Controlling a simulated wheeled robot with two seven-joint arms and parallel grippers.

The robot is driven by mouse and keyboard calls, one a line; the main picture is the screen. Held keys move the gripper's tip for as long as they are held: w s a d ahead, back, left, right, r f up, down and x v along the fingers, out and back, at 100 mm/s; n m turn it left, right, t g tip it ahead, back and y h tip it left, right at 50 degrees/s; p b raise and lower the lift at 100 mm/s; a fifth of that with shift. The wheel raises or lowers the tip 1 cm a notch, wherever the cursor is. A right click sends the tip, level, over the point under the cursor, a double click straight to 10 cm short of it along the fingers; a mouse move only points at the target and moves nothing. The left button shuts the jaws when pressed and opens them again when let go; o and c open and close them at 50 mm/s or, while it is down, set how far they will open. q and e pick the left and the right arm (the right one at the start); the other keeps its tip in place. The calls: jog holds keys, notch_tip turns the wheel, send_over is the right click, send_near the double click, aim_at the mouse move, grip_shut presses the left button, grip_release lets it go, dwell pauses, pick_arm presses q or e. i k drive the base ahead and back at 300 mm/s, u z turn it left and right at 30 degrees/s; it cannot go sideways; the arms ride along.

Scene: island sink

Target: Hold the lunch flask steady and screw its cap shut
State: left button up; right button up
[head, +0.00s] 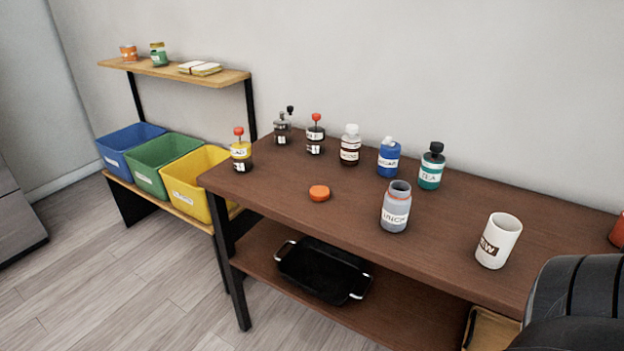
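The lunch flask (396,208), a grey bottle with a white label reading LUNCH, stands upright near the front edge of the brown table. Its top looks open, with no cap on it. An orange-red round cap (319,193) lies on the table to the left of the flask, apart from it. No gripper shows in the head view. A dark rounded part at the lower right is probably part of my own right arm, but its fingers are out of view.
Behind the flask stand a teal bottle (431,167), a blue bottle (388,158) and several other labelled containers. A white mug (498,241) stands to its right. A black tray (322,270) lies on the lower shelf. The tabletop between cap and flask is clear.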

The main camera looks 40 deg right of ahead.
aim_at(396, 205)
jog(key=z, duration=0.35)
jog(key=i, duration=0.5)
jog(key=z, duration=0.4)
